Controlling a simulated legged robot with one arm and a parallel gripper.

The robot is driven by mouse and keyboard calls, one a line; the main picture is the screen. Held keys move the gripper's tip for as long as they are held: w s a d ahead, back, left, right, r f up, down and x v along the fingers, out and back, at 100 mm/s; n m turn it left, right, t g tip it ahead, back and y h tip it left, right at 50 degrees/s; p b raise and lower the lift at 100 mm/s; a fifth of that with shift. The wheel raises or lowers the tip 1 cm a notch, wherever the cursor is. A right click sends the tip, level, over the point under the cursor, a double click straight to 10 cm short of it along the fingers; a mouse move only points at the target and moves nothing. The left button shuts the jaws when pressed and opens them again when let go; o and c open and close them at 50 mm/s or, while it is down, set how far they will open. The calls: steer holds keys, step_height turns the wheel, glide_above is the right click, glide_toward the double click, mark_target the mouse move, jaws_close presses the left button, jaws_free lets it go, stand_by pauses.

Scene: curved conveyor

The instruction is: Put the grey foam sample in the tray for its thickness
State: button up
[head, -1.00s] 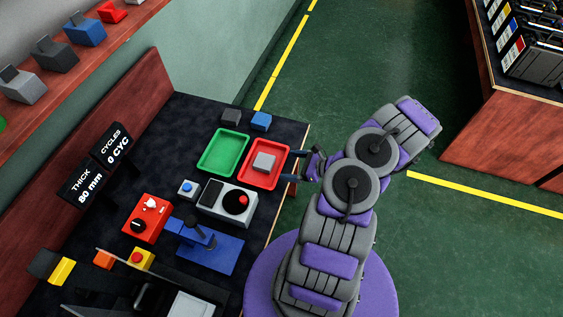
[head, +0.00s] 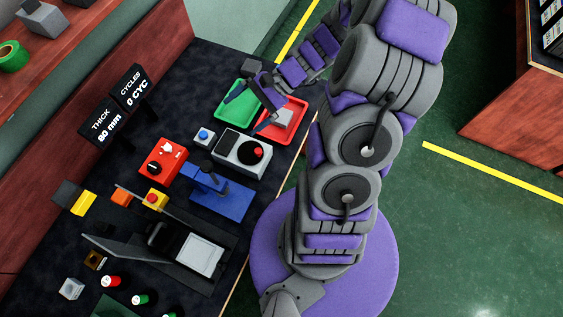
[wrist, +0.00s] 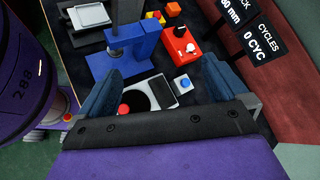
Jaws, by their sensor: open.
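A grey block (head: 284,117), which looks like the foam sample, lies in the red tray (head: 294,135), partly hidden by my gripper. The green tray (head: 228,113) is beside it on the left and looks empty where it shows. My gripper (head: 241,114) is open, above the two trays, with nothing visible between its fingers. In the wrist view, my gripper (wrist: 161,68) has its fingers spread wide, and neither the grey block nor the trays show. The thickness display (head: 106,122) reads 80 mm.
A grey device with a red knob (head: 258,152), a blue press (head: 222,195), a red control box (head: 162,160) and a small blue-button box (head: 203,137) crowd the bench near the trays. A cycles display (head: 134,88) reads 0 CYC. Green floor lies right of the bench.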

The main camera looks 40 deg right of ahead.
steer(key=s+a+r+n+g+h, duration=0.5)
steer(key=s+a+r+n, duration=0.35)
steer(key=s, duration=0.35)
steer(key=s+d+r+n+h, duration=0.1)
steer(key=s+d+n+h, duration=0.1)
steer(key=s, duration=0.3)
steer(key=s+d+r+n+t+h, duration=0.1)
steer(key=s+d+r+n+h, duration=0.1)
steer(key=s+n+h, duration=0.1)
steer(key=shift+s+d+r+h, duration=0.15)
steer(key=shift+s+r+h, duration=0.15)
steer(key=shift+s+h, duration=0.65)
steer(key=shift+s+y, duration=0.15)
steer(key=shift+y, duration=0.1)
